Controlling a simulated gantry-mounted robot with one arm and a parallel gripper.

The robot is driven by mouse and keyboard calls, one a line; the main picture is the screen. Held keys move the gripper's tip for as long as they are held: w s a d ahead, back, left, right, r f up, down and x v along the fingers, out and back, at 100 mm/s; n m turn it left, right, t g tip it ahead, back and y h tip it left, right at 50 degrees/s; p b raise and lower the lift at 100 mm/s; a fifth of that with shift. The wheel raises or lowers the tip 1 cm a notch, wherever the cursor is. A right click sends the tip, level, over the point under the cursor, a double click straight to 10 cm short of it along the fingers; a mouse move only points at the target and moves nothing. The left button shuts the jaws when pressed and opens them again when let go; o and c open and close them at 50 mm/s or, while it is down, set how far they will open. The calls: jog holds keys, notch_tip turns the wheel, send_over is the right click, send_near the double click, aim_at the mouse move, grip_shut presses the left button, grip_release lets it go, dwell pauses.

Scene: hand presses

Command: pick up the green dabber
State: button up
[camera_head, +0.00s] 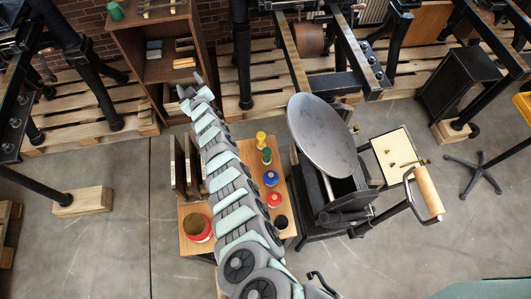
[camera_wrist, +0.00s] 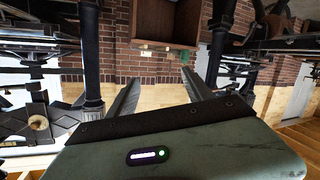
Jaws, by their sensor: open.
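The green dabber (camera_head: 267,156) stands on a wooden table (camera_head: 193,247) in the head view. It is in a row between a yellow dabber (camera_head: 261,139) and a blue dabber (camera_head: 271,177). My gripper (camera_head: 189,84) is far up and left of it, beyond the table, near the front of a wooden cabinet. The wrist view shows the two fingers of my gripper (camera_wrist: 168,75) spread apart with nothing between them. The wrist view faces the cabinet and brick wall; the green dabber does not show there.
A red dabber (camera_head: 274,199) and a black one (camera_head: 280,222) continue the row. A red-rimmed round tin (camera_head: 197,227) stands at left, partly behind my arm. A press with a large grey disc (camera_head: 322,135) rises close right of the row.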

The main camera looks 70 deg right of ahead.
jog(key=s+d+f+m+g+b, duration=0.1)
jog(key=s+d+f+m+g, duration=0.2)
jog(key=s, duration=0.4)
jog(key=s+d+f+m+g+y, duration=0.1)
jog(key=s+d+m+g, duration=0.15)
jog(key=s+d, duration=0.3)
jog(key=s+d+f+m+g+b, duration=0.1)
jog(key=s+d+f+g, duration=0.25)
jog(key=s, duration=0.35)
jog(key=m+g+y+b, duration=0.1)
jog(key=m+g+y, duration=0.3)
jog(key=y, duration=0.5)
send_over(267, 151)
notch_tip(267, 151, down, 3)
jog(key=shift+f+m+t, duration=0.15)
jog(key=shift+m+t, duration=0.3)
jog(key=shift+t, duration=0.15)
notch_tip(267, 151, down, 4)
jog(key=shift+f+b, duration=0.15)
jog(key=shift+b, duration=0.15)
jog(key=shift+f, duration=0.45)
jog(key=shift+f+p, duration=0.35)
jog(key=shift+f, duration=2.3)
jog(key=shift+w, duration=0.1)
